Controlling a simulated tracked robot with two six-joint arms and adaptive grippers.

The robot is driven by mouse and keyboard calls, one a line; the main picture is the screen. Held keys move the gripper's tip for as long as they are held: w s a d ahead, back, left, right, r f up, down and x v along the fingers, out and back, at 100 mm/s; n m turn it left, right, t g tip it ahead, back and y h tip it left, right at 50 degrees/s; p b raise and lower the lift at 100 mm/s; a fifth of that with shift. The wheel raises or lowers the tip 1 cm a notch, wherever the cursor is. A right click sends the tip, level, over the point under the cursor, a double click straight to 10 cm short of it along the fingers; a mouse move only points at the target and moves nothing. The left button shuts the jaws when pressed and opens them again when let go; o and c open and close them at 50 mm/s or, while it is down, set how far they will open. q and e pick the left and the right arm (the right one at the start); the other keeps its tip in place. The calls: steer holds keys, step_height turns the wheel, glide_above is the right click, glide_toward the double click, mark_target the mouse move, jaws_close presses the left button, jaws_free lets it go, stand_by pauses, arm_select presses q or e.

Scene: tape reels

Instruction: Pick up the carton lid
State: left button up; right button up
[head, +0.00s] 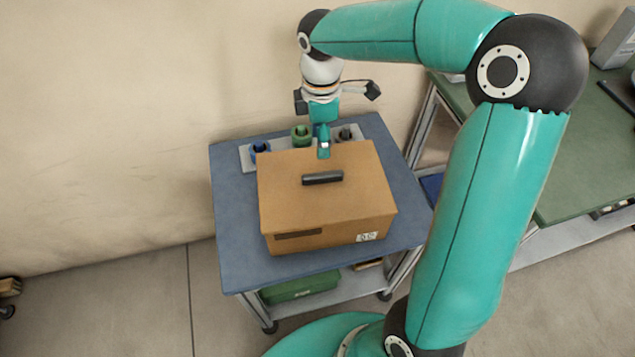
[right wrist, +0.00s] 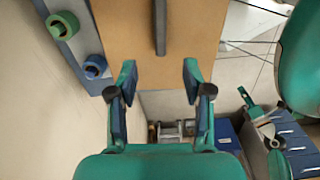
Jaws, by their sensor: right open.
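The brown carton lid (head: 290,205) closes the carton (head: 325,235) on the blue cart top, with a dark bar handle (head: 322,178) across its middle. My right gripper (head: 323,152) is over the lid's far part, behind the handle in the head view. In the right wrist view, my right gripper (right wrist: 159,72) has its two fingers spread and nothing between them. The lid (right wrist: 120,25) and its handle (right wrist: 160,25) lie ahead of the fingertips there, apart from them. My left gripper is in neither view.
Behind the carton a grey rack holds a blue reel (head: 260,147), a green reel (head: 302,135) and a dark reel (head: 345,133). The cart top (head: 235,225) is bare on the left. A green crate (head: 300,287) sits below. A green bench (head: 580,165) stands right.

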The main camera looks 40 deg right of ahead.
glide_above(322, 173)
step_height(322, 173, down, 7)
steer(key=shift+s+f, duration=0.1)
steer(key=shift+s, duration=0.05)
steer(key=shift+f, duration=2.75)
jaws_close()
